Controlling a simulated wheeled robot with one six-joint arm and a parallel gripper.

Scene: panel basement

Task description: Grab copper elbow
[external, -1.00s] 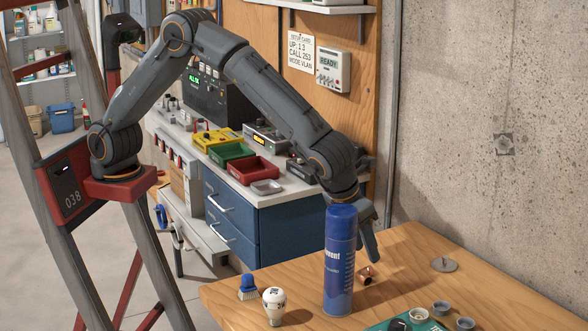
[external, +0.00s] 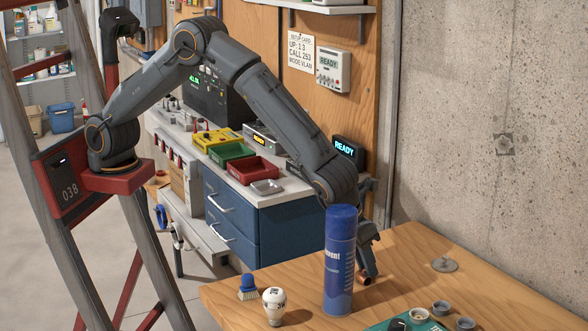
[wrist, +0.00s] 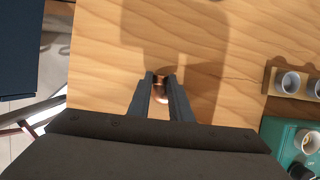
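The copper elbow (wrist: 160,90) is a small, shiny brown pipe fitting on the wooden table. In the wrist view it lies between the two fingertips of my gripper (wrist: 160,76), with its edges very close to both fingers. I cannot tell whether the fingers press on it or stand just clear. In the external view my gripper (external: 369,274) points down at the elbow (external: 363,281), which is partly hidden by a finger and by the blue spray can (external: 340,262) in front.
A white bulb (external: 274,305) and a blue-handled brush (external: 248,288) stand left of the can. Grey round cups (external: 440,308) and a green board (external: 400,325) are at the front right. A flat metal disc (external: 445,265) lies to the right on the table (external: 410,245).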

